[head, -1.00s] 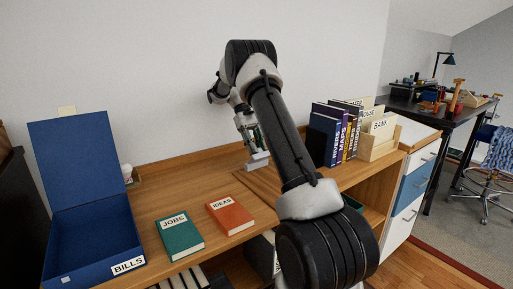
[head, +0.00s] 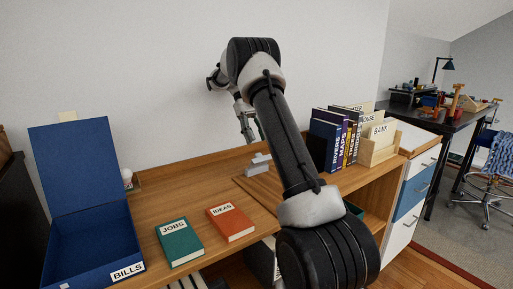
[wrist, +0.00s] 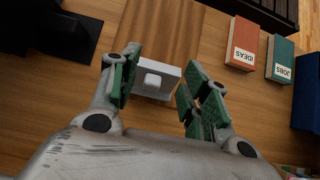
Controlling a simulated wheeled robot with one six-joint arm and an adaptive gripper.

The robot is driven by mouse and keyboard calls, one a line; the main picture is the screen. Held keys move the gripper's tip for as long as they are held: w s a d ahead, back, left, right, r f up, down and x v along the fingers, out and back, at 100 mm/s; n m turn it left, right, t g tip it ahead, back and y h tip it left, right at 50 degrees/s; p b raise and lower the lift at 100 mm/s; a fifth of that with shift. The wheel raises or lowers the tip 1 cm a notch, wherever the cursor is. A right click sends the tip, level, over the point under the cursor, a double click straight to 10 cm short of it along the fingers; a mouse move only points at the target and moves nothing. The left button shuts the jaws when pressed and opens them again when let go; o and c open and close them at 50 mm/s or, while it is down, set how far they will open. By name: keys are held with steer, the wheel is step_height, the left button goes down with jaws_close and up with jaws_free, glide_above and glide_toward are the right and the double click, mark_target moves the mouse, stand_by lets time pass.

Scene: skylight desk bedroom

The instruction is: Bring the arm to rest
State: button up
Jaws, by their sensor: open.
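My gripper (head: 249,128) is above the wooden desk, partly hidden behind my arm in the head view. In the wrist view my gripper (wrist: 160,76) has its green-padded fingers spread apart, with nothing held between them. A small pale grey block with a white knob (wrist: 154,80) shows between and beyond the fingers. In the head view this block (head: 259,163) stands on the desk at the edge of a wooden panel (head: 262,186), just below the gripper and apart from it.
The desk (head: 155,205) carries an open blue BILLS box (head: 95,243), a green JOBS book (head: 179,241) and an orange IDEAS book (head: 231,222). Upright books (head: 328,140) and a wooden BANK card holder (head: 379,150) stand at right. A white wall (head: 170,70) rises behind.

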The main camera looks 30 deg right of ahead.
steer(key=shift+r, duration=1.4)
steer(key=s+a+r+t, duration=0.3)
steer(key=s+a+r, duration=0.2)
steer(key=s, duration=0.3)
steer(key=s+a+r+t, duration=0.3)
steer(key=s+a+r, duration=0.2)
steer(key=s, duration=0.3)
steer(key=s+a+f+t, duration=0.2)
steer(key=s+f+t, duration=0.1)
steer(key=s, duration=0.4)
steer(key=s+a+f+t, duration=0.2)
steer(key=s+f+t, duration=0.1)
steer(key=s, duration=0.5)
steer(key=shift+a+f, duration=0.4)
steer(key=shift+f, duration=0.4)
